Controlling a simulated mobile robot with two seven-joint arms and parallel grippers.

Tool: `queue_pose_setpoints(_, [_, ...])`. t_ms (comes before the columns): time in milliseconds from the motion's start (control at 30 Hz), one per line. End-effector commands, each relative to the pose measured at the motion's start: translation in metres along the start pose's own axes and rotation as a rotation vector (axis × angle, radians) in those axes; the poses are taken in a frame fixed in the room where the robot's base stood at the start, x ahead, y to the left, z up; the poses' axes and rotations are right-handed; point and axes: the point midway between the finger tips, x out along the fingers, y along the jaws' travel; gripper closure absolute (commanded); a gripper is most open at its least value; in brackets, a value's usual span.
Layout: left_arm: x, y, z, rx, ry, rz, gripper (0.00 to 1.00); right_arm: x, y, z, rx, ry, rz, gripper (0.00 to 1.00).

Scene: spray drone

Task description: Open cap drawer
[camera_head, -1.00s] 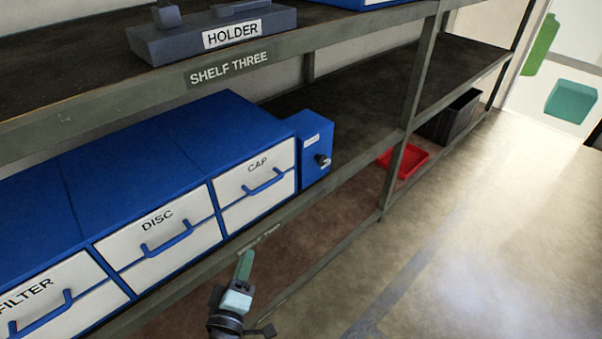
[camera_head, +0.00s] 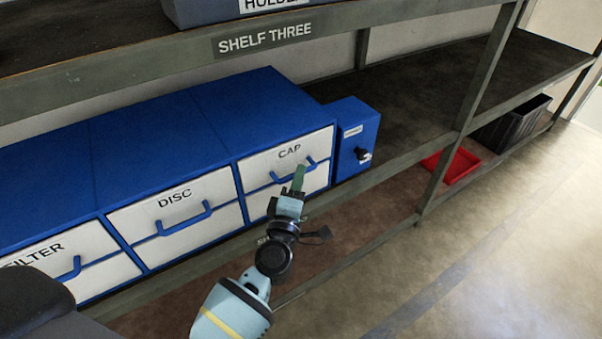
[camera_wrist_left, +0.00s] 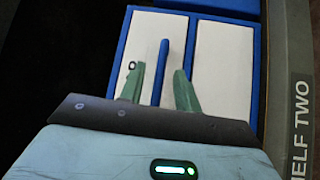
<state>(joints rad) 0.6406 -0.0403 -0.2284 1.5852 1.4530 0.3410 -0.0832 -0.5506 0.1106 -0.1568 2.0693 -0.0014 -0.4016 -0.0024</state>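The cap drawer (camera_head: 262,166) has a white front labelled CAP and a blue bar handle (camera_head: 285,177). It looks shut, at the right end of the blue cabinet (camera_head: 180,125). My left gripper (camera_head: 299,173) is in front of this drawer, its green fingers overlapping the handle in the head view. In the left wrist view, the open gripper (camera_wrist_left: 159,72) has one finger on each side of the blue handle (camera_wrist_left: 162,52), with gaps between. Whether the fingertips reach past the bar is hard to tell. My right gripper is not in view.
The disc drawer (camera_head: 140,220) and filter drawer (camera_head: 30,262) are to the left. A blue box with a black knob (camera_head: 358,130) stands just right of the cabinet. The upper shelf edge (camera_head: 180,57) runs above, and a shelf post (camera_head: 470,110) stands to the right. A red tray (camera_head: 452,165) lies beyond.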

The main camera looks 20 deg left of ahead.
Motion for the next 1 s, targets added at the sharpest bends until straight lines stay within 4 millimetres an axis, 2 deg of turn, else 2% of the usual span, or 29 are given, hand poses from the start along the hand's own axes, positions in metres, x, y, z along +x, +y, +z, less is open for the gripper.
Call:
queue_pose_setpoints(200, [0.02, 0.0, 0.0, 0.001, 0.0, 0.001, 0.67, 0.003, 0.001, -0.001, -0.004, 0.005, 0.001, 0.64])
queue_pose_setpoints(533, [0.024, -0.001, 0.0, 0.001, 0.0, -0.001, 0.67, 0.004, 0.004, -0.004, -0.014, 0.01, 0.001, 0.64])
queue_pose_setpoints(567, [0.024, -0.001, 0.0, 0.001, 0.0, -0.001, 0.69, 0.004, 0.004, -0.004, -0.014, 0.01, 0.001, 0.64])
queue_pose_setpoints(800, [0.024, 0.0, 0.0, 0.001, 0.0, 0.0, 1.0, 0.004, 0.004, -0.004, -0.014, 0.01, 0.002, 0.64])
queue_pose_setpoints(1000, [0.023, -0.001, 0.0, 0.001, 0.0, -0.001, 1.0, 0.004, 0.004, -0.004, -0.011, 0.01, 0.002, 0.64])
